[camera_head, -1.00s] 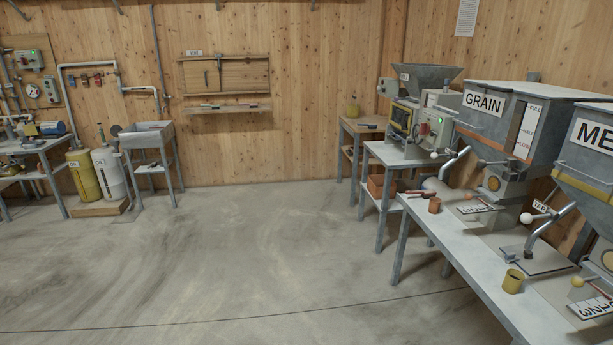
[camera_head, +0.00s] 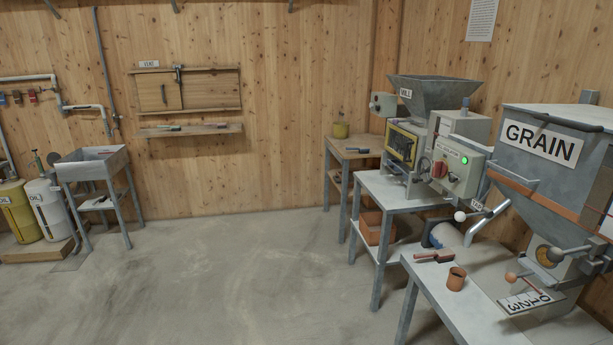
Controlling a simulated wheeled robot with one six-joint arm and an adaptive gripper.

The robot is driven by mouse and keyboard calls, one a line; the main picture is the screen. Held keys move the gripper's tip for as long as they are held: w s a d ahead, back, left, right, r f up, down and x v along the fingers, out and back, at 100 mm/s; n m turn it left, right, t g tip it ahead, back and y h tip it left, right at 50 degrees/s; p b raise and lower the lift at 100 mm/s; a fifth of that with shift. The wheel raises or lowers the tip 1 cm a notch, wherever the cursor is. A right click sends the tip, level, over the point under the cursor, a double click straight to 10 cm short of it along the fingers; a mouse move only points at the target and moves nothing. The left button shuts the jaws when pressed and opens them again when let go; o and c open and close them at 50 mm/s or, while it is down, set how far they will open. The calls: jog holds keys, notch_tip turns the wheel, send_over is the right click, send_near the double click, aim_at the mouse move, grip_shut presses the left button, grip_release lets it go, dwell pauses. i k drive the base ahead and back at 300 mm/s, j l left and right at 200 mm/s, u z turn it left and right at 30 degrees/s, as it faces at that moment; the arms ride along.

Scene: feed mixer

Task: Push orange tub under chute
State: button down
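An orange open tub (camera_head: 372,230) sits on the lower shelf (camera_head: 384,253) of the table that carries the mill. I cannot clearly make out a chute on the mill (camera_head: 438,135); the tabletop (camera_head: 395,188) lies between the mill and the tub. A smaller orange-brown cup (camera_head: 456,279) stands on the nearer bench, below and left of the GRAIN hopper (camera_head: 545,145). My gripper is not in view.
The bench (camera_head: 425,272) with a brush (camera_head: 434,257) juts into the lower right. A small wooden table (camera_head: 352,147) stands beyond the mill table. Open concrete floor (camera_head: 220,270) lies left of the tables. A sink stand and oil tanks are at far left.

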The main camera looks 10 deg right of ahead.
aim_at(370, 223)
jog(key=i, duration=1.2)
jog(key=i+z, duration=0.1)
jog(key=i, duration=1.1)
jog(key=i+j, duration=0.15)
jog(key=i, duration=1)
jog(key=i+j+z, duration=0.1)
jog(key=i+z, duration=0.15)
jog(key=i, duration=0.2)
jog(key=i+j+z, duration=0.2)
jog(key=i, duration=0.25)
